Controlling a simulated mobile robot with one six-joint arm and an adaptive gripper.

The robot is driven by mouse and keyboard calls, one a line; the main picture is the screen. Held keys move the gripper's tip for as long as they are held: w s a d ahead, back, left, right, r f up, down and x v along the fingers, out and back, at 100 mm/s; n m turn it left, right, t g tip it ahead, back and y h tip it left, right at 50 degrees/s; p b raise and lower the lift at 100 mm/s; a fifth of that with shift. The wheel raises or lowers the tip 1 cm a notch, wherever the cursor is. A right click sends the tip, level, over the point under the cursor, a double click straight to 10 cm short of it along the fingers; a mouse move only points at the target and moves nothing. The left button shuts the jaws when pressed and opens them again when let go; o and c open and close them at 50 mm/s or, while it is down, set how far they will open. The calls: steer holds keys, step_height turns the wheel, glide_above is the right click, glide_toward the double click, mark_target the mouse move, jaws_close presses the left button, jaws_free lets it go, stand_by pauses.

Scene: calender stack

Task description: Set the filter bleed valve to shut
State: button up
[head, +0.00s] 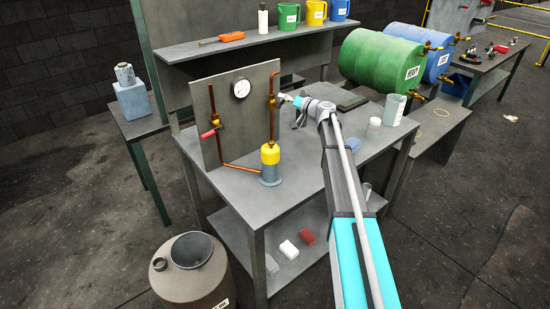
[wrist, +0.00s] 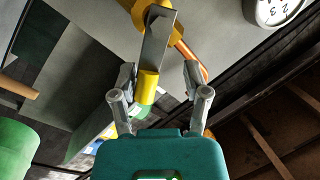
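A brass valve (head: 273,101) sits on the upright copper pipe above the yellow-topped filter (head: 270,157). In the wrist view the brass valve body (wrist: 150,14) is at the top, with a flat grey lever (wrist: 158,40) ending in a yellow grip (wrist: 148,86). My gripper (head: 297,104) is at the right side of this valve. In the wrist view its fingers (wrist: 160,75) are apart, with the yellow grip between them, nearer the left finger. A gap shows on the right; contact on the left cannot be told. A second valve with a red handle (head: 208,134) is on the left pipe.
A grey panel (head: 225,90) with a round gauge (head: 241,88) stands behind the pipes; the gauge edge also shows in the wrist view (wrist: 275,10). Jars (head: 393,110) stand on the bench at right. Green (head: 385,60) and blue drums lie beyond. The bench front is clear.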

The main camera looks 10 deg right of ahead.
steer(key=shift+s+a+r+n, duration=0.15)
steer(key=shift+r+n, duration=0.15)
steer(key=shift+n, duration=0.2)
steer(key=v, duration=1.4)
steer(key=s+a+f+n+g+h, duration=0.1)
steer(key=s+a+f+g+h, duration=0.1)
steer(key=s+a+f, duration=0.3)
steer(key=s+a+f+n+g+h, duration=0.2)
steer(key=s+a+f, duration=0.3)
steer(key=s+a, duration=0.6)
steer(key=shift+s+a+n+g, duration=0.3)
steer(key=shift+a+g, duration=0.1)
steer(key=shift+a, duration=0.35)
steer(key=shift+w, duration=0.1)
steer(key=w+d+r+m+t+y, duration=0.2)
steer(key=w+d+r, duration=0.2)
steer(key=w+d, duration=0.4)
steer(key=w+d+r+m+t+y, duration=0.2)
steer(key=w+d+r, duration=0.3)
steer(key=w+d, duration=0.4)
steer(key=shift+w+d+r+m+y, duration=0.3)
steer(key=shift+d+m, duration=0.5)
steer(key=shift+d, duration=0.1)
